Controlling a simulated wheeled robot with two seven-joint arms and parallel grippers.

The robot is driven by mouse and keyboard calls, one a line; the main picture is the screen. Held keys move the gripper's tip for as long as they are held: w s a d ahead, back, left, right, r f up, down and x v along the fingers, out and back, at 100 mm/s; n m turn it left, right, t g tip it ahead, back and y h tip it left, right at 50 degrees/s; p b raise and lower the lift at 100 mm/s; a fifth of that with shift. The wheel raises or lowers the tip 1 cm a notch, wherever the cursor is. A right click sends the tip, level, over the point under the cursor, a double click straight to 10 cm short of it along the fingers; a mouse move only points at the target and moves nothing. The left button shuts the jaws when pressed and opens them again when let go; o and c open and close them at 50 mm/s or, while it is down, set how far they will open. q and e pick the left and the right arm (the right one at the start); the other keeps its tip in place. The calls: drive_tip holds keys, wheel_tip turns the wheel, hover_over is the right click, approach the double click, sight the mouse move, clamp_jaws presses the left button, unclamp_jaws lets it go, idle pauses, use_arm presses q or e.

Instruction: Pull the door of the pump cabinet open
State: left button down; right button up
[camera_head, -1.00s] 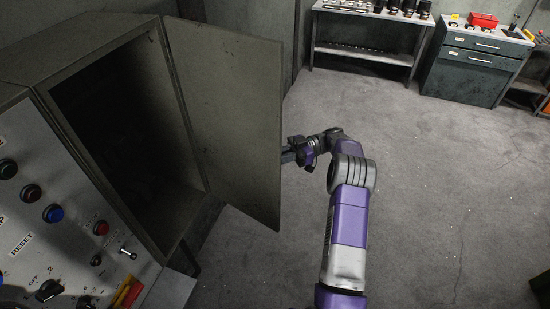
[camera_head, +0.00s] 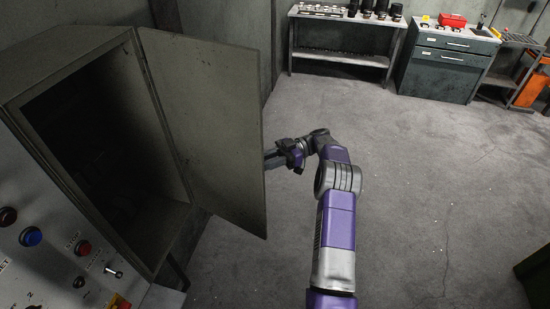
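The pump cabinet (camera_head: 68,56) is a grey metal box at the left, with a dark interior in view. Its door (camera_head: 205,125) stands wide open, swung out to the right on the hinge side away from the control panel. My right gripper (camera_head: 271,159) is at the door's free edge, level with the middle of that edge. Its fingertips are partly hidden at the door, so I cannot tell whether they touch or grip it. My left gripper is not in view.
A control panel (camera_head: 60,262) with red and blue buttons is at the lower left, beside the cabinet. A shelf bench (camera_head: 340,58) and a drawer cabinet (camera_head: 449,65) stand along the back. A dark object (camera_head: 537,275) is at the lower right edge. The floor between is clear.

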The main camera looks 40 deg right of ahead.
drive_tip(key=shift+v, duration=2.55)
